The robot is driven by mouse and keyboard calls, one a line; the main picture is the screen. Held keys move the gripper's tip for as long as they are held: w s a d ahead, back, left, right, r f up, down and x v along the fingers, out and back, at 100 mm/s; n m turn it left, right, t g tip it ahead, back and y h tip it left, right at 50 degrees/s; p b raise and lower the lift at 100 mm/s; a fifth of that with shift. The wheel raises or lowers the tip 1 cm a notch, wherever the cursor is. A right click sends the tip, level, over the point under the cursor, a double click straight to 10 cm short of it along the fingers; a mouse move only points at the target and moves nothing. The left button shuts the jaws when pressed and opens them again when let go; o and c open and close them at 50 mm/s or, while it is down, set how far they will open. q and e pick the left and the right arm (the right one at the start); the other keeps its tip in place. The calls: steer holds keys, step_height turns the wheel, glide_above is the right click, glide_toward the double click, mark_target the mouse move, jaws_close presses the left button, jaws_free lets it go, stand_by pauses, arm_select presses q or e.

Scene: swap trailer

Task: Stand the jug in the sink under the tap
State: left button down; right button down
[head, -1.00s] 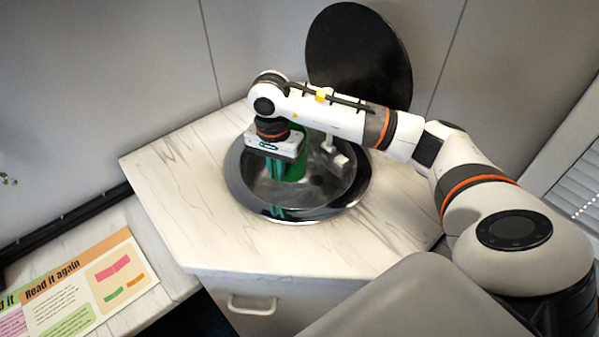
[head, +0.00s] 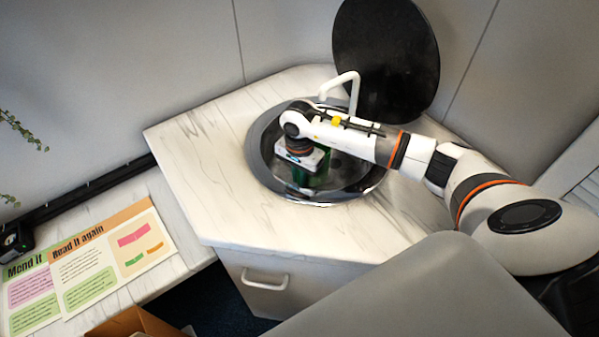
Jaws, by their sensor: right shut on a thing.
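The green jug (head: 322,172) is in the round metal sink (head: 262,170), mostly hidden behind my right gripper. My right gripper (head: 301,182) points down into the sink and is shut on the jug. I cannot tell whether the jug touches the sink floor. The white tap (head: 349,82) rises at the sink's back edge, behind my right arm; the jug is nearer to me than the tap's spout. My left gripper is not in view.
The round black lid (head: 386,60) stands upright behind the sink. The marble-look counter (head: 195,165) is clear left of the sink. A printed card (head: 95,262) lies on the lower surface at left. A drawer handle (head: 265,280) is below the counter.

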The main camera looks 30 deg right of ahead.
steer(key=shift+f, duration=0.15)
steer(key=c, duration=1.5)
jaws_free()
steer(key=shift+r, duration=0.4)
step_height(320, 180, up, 12)
steer(key=b, duration=0.2)
steer(key=shift+f+b, duration=0.15)
steer(key=shift+b, duration=0.2)
